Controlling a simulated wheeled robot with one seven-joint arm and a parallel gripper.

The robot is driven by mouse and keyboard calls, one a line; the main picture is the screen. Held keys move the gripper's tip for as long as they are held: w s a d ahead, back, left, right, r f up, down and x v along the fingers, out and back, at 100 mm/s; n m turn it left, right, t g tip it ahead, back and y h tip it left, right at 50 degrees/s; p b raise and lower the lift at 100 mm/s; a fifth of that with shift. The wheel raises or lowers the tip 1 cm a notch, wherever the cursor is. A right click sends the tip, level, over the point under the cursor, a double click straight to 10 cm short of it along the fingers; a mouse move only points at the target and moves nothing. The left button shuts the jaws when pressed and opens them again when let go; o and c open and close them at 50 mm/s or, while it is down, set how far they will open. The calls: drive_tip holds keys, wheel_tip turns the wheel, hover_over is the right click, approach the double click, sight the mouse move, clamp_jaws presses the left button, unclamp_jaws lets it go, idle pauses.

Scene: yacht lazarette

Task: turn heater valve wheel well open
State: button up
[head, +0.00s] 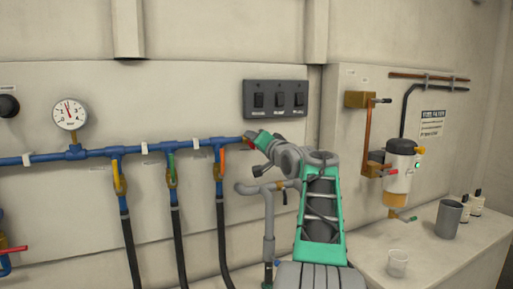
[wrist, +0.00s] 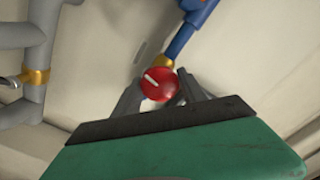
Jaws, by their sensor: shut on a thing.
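The valve wheel (wrist: 159,84) is a small round red wheel with a white line across its face, at the end of a brass fitting (wrist: 163,61) on a blue pipe (wrist: 188,36). My gripper (wrist: 159,90) is shut on the wheel, with one dark finger on each side of it in the wrist view. In the head view my gripper (head: 250,138) is at the right end of the blue pipe run, and it mostly hides the wheel there. The white line slants in the wrist view. I cannot tell how far the wheel is turned.
A switch panel (head: 275,99) is just above, and grey pipes (head: 267,195) are below. The filter unit (head: 399,165), a cup (head: 449,218) and a glass (head: 397,262) are at right.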

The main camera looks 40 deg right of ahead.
drive_tip(key=n+b, duration=0.3)
drive_tip(key=n, duration=0.4)
drive_tip(key=shift+f, duration=0.15)
drive_tip(key=n+b, duration=0.1)
drive_tip(key=n, duration=0.2)
drive_tip(key=shift+n, duration=0.4)
drive_tip(key=shift+a+n+b, duration=0.1)
drive_tip(key=shift+n+b, duration=0.7)
drive_tip(key=shift+n, duration=0.8)
drive_tip(key=o, duration=1.3)
drive_tip(key=shift+o, duration=0.2)
